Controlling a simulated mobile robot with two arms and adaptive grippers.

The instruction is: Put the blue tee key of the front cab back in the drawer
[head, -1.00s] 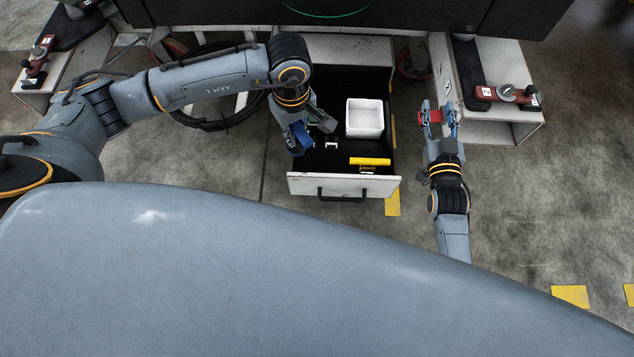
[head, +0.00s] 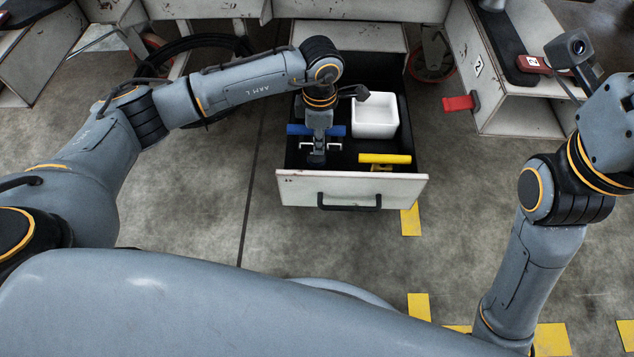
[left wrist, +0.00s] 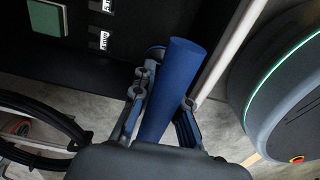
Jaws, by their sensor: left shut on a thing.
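The blue tee key (head: 299,130) is in my left gripper (head: 317,147), its bar lying crosswise over the left part of the open drawer (head: 350,191). In the left wrist view its thick blue bar (left wrist: 178,65) runs between the two fingers, which are shut on it. The gripper hides the key's middle in the head view. I cannot tell whether the key touches the drawer floor. The right arm is at the right edge and its gripper is out of frame.
A white box (head: 374,132) stands in the drawer's right part, with a yellow tee key (head: 384,159) in front of it. A red piece (head: 460,103) sticks out from the cab side (head: 505,107) to the right. Floor in front of the drawer is clear.

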